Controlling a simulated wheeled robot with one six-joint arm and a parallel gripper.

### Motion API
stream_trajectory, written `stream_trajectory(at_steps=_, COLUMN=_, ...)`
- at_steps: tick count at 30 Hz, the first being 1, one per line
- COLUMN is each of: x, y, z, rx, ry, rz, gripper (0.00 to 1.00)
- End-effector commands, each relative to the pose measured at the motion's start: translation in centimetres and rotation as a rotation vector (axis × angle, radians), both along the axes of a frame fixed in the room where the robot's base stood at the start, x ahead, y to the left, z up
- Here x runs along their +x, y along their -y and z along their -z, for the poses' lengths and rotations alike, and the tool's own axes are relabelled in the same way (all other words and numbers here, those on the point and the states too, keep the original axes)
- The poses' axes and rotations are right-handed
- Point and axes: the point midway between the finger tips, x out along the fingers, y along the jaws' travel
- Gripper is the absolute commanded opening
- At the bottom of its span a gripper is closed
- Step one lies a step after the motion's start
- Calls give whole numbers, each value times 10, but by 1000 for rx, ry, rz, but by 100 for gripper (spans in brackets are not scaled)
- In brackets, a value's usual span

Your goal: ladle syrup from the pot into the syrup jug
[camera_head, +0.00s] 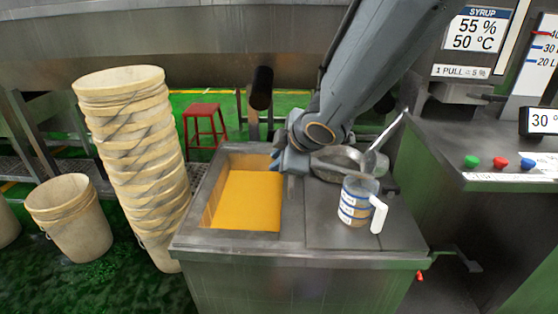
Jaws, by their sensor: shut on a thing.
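The jug (355,203) is clear with blue-and-white bands and a white handle on its right. It stands upright on the steel top, with something tan showing inside.
A steel basin (206,214) filled with yellow stuff is left of the jug. A tall stack of cream buckets (135,150) stands further left. A control panel (505,177) with coloured buttons is at right. A red stool (205,122) stands behind.

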Motion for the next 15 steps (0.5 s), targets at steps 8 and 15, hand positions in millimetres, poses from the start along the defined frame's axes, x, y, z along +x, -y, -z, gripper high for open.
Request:
stream_trajectory(at_steps=8, x=1, y=-2, z=8, rx=-26, ry=9, rz=-3, gripper=0)
stream_trajectory(at_steps=15, x=1, y=-4, z=14, rx=-48, ry=12, rz=-2, gripper=0)
